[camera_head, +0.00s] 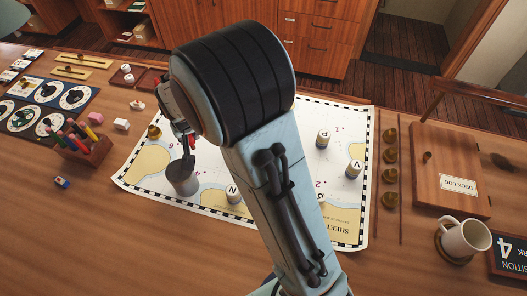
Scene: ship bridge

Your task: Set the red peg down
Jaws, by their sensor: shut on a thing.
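My gripper (187,152) is to the left of my arm's big dark joint, pointing down above the left part of the chart. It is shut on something. A small patch of red, which looks like the red peg (191,141), shows at the fingers; most of it is hidden by the gripper. A grey cylinder (182,182) stands on the chart (130,175) directly below the fingertips. I cannot tell whether the fingers or the peg touch the cylinder.
Lettered round pieces (323,139) stand on the chart. A wooden holder (92,156) with coloured pegs and dial cards (20,118) are at left. The front left table is mostly clear.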

